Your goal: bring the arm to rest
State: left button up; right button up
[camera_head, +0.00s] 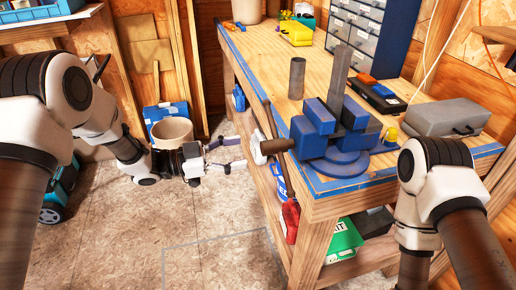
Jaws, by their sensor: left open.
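My left arm (130,150) reaches in from the left, and its gripper (236,154) is open, pointing right. Its two fingers are spread apart with nothing seen between them. The fingertips are just left of the pale round end of the screw on the blue vise (322,130); I cannot tell whether they touch it. The vise stands on the front corner of the wooden workbench (262,60). My right arm (435,180) is bent at the right, in front of the bench, and its lower part runs out of the bottom of the picture; its gripper is out of view.
A grey case (445,117), a dark box (378,97), a metal cylinder (297,78) and a drawer cabinet (358,35) stand on the bench. A beige bucket (172,132) is behind my left wrist. A green box (342,240) sits below.

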pick_arm(q)
jog(key=v, duration=0.4)
jog(key=shift+f, duration=0.1)
jog(key=s+a+f+n+y, duration=0.1)
jog(key=s+f+n+y, duration=0.6)
jog(key=f, duration=0.7)
jog(key=s+a+f+n+y, duration=0.1)
jog(key=s+f+n+y, duration=0.2)
jog(key=s+f+n, duration=0.85)
jog(key=s+a+f+g+y, duration=0.2)
jog(key=s+a+f+y, duration=0.1)
jog(key=s, duration=0.4)
jog(key=s+a+f+g+y, duration=0.3)
jog(key=s+a+f+y, duration=0.1)
jog(key=s+a, duration=0.4)
jog(key=shift+s+f+m+g, duration=0.25)
jog(key=shift+f+m+g, duration=0.05)
jog(key=shift+f+m, duration=0.15)
